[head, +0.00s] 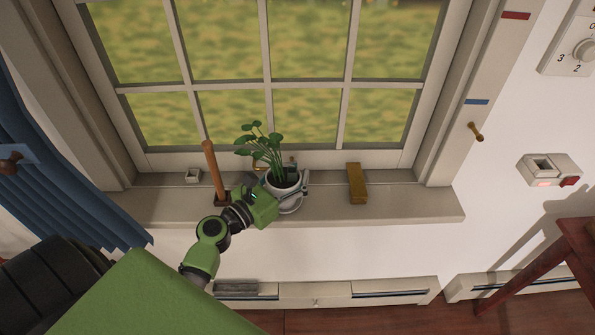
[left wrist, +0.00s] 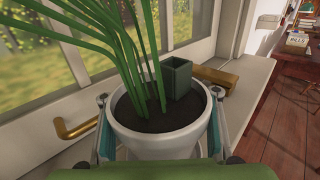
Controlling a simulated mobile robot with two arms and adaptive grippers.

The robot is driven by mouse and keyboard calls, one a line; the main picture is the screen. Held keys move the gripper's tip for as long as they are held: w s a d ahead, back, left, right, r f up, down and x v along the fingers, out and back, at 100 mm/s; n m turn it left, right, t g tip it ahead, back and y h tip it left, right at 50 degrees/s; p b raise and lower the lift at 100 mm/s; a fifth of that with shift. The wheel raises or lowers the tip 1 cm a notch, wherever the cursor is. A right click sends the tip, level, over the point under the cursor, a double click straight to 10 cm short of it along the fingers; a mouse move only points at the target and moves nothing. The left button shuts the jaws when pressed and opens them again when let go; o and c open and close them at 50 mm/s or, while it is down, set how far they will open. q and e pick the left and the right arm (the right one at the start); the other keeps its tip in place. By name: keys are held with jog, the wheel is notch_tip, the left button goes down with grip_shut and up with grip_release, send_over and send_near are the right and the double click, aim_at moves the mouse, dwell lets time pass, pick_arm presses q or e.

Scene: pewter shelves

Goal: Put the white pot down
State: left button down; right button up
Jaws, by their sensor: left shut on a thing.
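The white pot (head: 284,187) holds dark soil and a leafy green plant (head: 262,146). It is at the windowsill (head: 420,203), above or on a pale round saucer-like rim (head: 291,208). I cannot tell whether the pot's base touches it. My left gripper (head: 281,184) is shut on the pot, with a finger on either side. In the left wrist view the pot (left wrist: 158,146) looks upright between the fingers (left wrist: 159,122); its base is hidden. My right gripper is not in view.
A yellow-brown block (head: 357,184) lies to the right. A small dark green square container (left wrist: 177,78) shows at the pot's far rim. The sill's right end is clear.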

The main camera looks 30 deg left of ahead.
pick_arm(q)
jog(key=shift+f, duration=0.1)
jog(key=c, duration=1)
grip_release()
jog(key=shift+o, duration=1.1)
